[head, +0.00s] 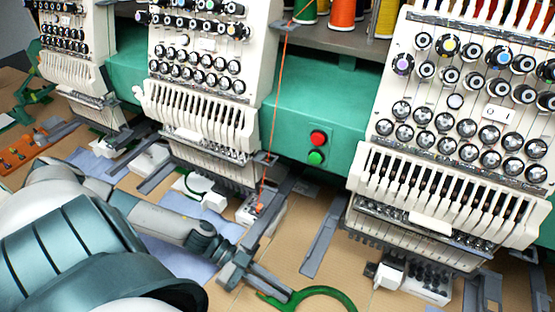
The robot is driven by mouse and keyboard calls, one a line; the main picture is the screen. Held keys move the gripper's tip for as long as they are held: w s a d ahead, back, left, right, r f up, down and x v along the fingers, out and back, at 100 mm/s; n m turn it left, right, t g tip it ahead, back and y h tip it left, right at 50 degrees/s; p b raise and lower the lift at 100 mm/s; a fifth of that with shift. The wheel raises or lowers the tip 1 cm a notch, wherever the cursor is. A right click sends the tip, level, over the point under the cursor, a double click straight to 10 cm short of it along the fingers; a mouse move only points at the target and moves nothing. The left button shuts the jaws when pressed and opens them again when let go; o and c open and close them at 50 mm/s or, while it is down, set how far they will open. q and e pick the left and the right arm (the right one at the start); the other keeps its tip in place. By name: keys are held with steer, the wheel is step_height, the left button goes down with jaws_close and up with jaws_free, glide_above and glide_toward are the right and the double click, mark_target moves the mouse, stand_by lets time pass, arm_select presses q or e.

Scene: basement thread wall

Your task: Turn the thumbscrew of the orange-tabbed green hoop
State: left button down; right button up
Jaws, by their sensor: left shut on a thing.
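A green hoop (346,297) lies at the bottom edge of the head view, to the right of my left gripper, and is partly cut off by the frame. My left gripper (281,292) reaches in from the left, and its fingers are shut at the near left side of this hoop. The fingers hide what they hold there, so the thumbscrew cannot be made out. No orange tab shows clearly on the visible part of the hoop. My right gripper is not in view.
White embroidery heads (455,130) stand along a green machine beam (300,110). An orange thread (270,130) hangs down to the right of the middle head. Grey bracket arms (322,235) jut over the tan table (300,255). Blue cloth (185,255) lies behind my left arm.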

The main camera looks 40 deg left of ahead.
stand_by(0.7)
arm_select(q)
steer(key=c, duration=1.8)
jaws_free()
steer(key=shift+c, duration=0.2)
steer(key=shift+b+v, duration=0.5)
steer(key=shift+v, duration=0.4)
steer(key=b+v, duration=0.3)
steer(key=v, duration=1.2)
steer(key=shift+a, duration=0.3)
